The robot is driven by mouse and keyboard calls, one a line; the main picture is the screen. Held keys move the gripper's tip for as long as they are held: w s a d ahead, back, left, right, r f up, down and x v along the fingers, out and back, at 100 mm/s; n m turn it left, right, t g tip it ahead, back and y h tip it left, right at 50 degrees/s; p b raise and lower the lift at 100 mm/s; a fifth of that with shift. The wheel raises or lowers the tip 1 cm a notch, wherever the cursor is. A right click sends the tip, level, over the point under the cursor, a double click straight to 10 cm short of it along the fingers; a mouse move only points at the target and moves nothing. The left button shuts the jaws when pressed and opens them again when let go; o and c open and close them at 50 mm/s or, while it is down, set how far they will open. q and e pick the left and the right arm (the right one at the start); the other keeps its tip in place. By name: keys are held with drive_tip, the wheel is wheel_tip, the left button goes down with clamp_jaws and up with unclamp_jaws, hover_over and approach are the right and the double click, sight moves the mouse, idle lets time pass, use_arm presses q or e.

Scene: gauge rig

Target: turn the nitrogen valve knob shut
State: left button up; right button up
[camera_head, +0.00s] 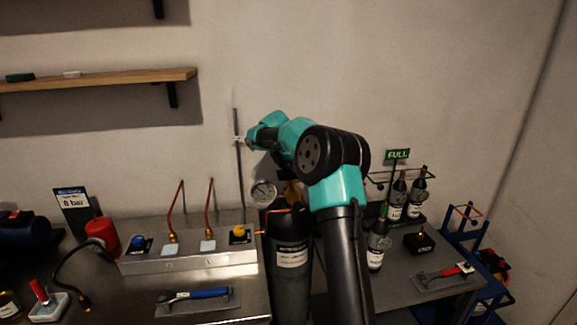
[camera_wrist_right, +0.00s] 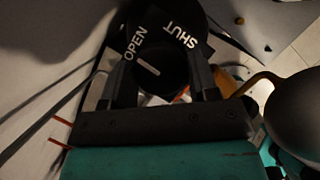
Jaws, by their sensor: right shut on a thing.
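The nitrogen valve knob (camera_wrist_right: 160,72) is black with a white line on top and sits between the fingers of my right gripper (camera_wrist_right: 162,78) in the right wrist view. My right gripper is shut on it. Behind it a dark plate (camera_wrist_right: 165,22) carries the words OPEN and SHUT; the line lies nearer OPEN. In the head view the black gas cylinder (camera_head: 291,255) stands behind the bench, with a brass valve body (camera_head: 292,192) and a round gauge (camera_head: 263,192) on top. My right arm hides the knob and fingers there. My left gripper is not in view.
A metal bench (camera_head: 215,285) with a panel of fittings is left of the cylinder. Bottles (camera_head: 376,246), a FULL sign (camera_head: 397,155) and a red-handled tool (camera_head: 445,273) are on the right table. A blue cart (camera_head: 475,250) stands far right.

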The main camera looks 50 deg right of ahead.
drive_tip(key=shift+m, duration=0.3)
drive_tip(key=m+g, duration=0.1)
drive_tip(key=m, duration=0.2)
drive_tip(key=shift+w, duration=0.1)
drive_tip(key=m+g, duration=0.1)
drive_tip(key=m, duration=0.1)
drive_tip(key=m+g, duration=0.1)
drive_tip(key=m, duration=0.1)
drive_tip(key=shift+w+m+y, duration=0.1)
drive_tip(key=shift+m+y, duration=0.3)
drive_tip(key=m+g+y, duration=0.1)
drive_tip(key=m, duration=0.2)
drive_tip(key=shift+d+m, duration=0.1)
drive_tip(key=shift+m, duration=0.2)
drive_tip(key=shift+m+g+y, duration=0.3)
drive_tip(key=shift+m+y, duration=0.3)
drive_tip(key=shift+m, duration=1.6)
drive_tip(key=o, duration=0.9)
